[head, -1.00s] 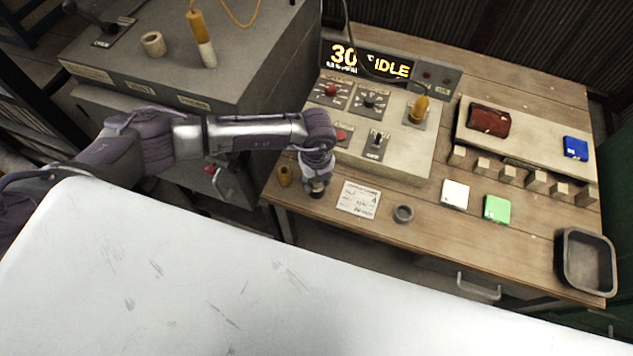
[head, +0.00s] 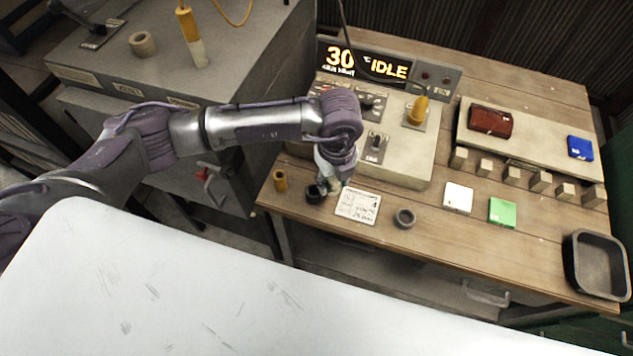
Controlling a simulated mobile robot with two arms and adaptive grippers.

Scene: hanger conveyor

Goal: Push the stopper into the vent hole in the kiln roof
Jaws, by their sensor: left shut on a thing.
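My left gripper (head: 332,184) is over the front left of the wooden table, just right of a dark round holder (head: 315,194). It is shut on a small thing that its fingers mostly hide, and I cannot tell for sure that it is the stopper. The kiln (head: 240,75) stands at the left, its flat grey roof in view. A beige ring (head: 142,44) is on that roof; whether it rims the vent hole I cannot tell. My right gripper is out of view.
A white-and-orange rod (head: 196,45) stands on the kiln roof.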

